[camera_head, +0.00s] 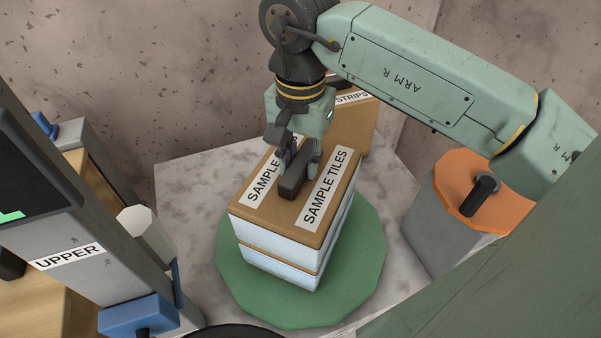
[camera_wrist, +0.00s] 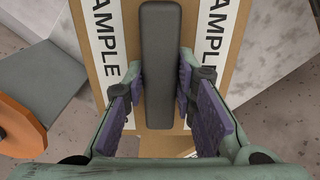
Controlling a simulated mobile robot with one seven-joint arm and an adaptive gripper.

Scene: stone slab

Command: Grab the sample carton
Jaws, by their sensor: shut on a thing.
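The sample carton (camera_head: 276,217) has a brown top with two white "SAMPLE TILES" labels and pale sides split by a brown band. I cannot tell whether it is one box or two stacked. It stands on a green round disc (camera_head: 235,273). A dark bar handle (camera_head: 291,187) lies along the middle of its top. My gripper (camera_head: 300,165) points down over the carton, shut on this handle. In the wrist view the purple-padded fingers (camera_wrist: 160,100) are on either side of the handle (camera_wrist: 160,45), above the brown top (camera_wrist: 188,40).
A brown box labelled "STRIPS" (camera_head: 362,125) stands close behind the carton. A grey post with an orange top (camera_head: 462,175) is at the right. A grey unit marked "UPPER" (camera_head: 70,257) with blue parts is at the left. Bare stone slab (camera_head: 190,185) shows at left of the disc.

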